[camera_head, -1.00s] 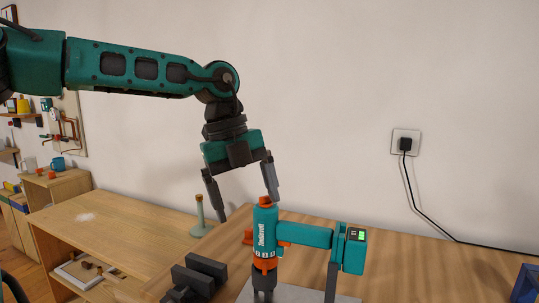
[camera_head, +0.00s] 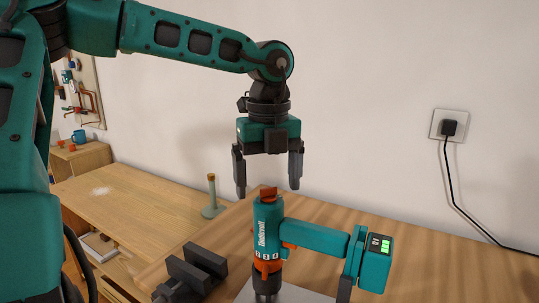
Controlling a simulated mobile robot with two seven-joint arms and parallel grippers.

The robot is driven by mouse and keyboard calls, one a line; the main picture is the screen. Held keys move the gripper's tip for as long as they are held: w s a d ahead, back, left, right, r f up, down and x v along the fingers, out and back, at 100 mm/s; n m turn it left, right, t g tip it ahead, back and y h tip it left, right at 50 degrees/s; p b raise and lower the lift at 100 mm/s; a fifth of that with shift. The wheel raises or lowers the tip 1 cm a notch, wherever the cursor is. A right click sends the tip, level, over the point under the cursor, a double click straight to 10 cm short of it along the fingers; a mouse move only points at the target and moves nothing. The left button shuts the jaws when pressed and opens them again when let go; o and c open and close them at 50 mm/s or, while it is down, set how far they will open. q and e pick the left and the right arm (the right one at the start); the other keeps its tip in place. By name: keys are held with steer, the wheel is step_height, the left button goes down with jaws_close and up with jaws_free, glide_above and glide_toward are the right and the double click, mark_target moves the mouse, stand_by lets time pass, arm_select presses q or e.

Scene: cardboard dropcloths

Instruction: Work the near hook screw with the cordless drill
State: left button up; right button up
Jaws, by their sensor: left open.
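The teal and orange cordless drill (camera_head: 268,232) stands chuck-down in the head view, low in the middle. Its handle runs to the right and ends in a battery with a lit green display (camera_head: 378,246). A light grey plate (camera_head: 300,293) lies under it. The hook screw is not visible. My right gripper is not in view.
A dark vise-like block (camera_head: 190,272) sits left of the drill. A plug and outlet (camera_head: 449,126) with a black cable are on the wall at right.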

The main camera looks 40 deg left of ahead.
mark_target(271, 228)
arm_select(q)
step_height(271, 228, down, 6)
steer(key=shift+f, duration=0.25)
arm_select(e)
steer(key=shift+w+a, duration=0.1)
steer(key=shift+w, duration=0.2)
arm_select(q)
steer(key=shift+c, duration=0.4)
jaws_close()
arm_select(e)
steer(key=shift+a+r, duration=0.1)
